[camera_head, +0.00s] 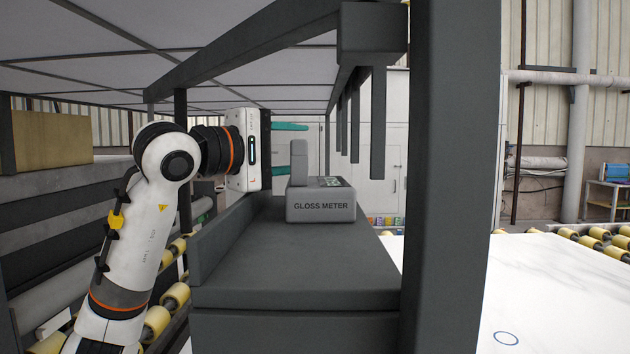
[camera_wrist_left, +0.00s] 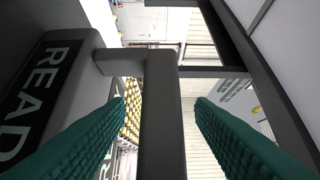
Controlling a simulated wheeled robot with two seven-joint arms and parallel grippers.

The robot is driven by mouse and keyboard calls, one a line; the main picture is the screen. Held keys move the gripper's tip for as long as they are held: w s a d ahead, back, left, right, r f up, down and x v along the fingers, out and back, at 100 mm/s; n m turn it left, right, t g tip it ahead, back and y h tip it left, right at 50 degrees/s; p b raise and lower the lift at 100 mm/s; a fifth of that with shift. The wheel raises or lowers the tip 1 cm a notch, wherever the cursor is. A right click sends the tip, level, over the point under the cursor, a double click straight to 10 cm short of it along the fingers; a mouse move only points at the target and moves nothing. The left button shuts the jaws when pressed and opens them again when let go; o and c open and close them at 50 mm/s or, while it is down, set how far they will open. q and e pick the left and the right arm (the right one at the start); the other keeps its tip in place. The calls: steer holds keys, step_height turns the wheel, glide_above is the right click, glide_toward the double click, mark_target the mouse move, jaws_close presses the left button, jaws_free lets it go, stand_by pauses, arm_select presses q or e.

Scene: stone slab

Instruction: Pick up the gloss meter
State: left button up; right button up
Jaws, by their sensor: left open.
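The grey gloss meter (camera_head: 320,207), lettered GLOSS METER, sits upright on a dark grey shelf (camera_head: 290,272), with its handle post (camera_head: 298,160) rising at its left side. My left gripper (camera_head: 303,149) is open with teal fingers and reaches in from the left at the height of the handle. In the left wrist view the handle (camera_wrist_left: 162,120) runs between the two open fingers (camera_wrist_left: 160,103), with a gap on each side. The meter's body (camera_wrist_left: 75,75) with a black READ panel fills the left there. My right gripper is not in view.
A thick dark post (camera_head: 449,180) stands right of the shelf, and dark frame beams (camera_head: 260,45) run overhead. A raised lip (camera_head: 225,232) borders the shelf's left side. A white slab (camera_head: 555,290) lies at the right. The shelf in front of the meter is bare.

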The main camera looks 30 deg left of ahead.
arm_select(q)
steer(key=shift+x, duration=1.1)
steer(key=shift+s, duration=0.1)
steer(key=shift+c, duration=0.2)
steer(key=c, duration=0.3)
jaws_close()
steer(key=shift+r, duration=0.1)
steer(key=shift+r+p, duration=0.1)
steer(key=shift+p, duration=0.2)
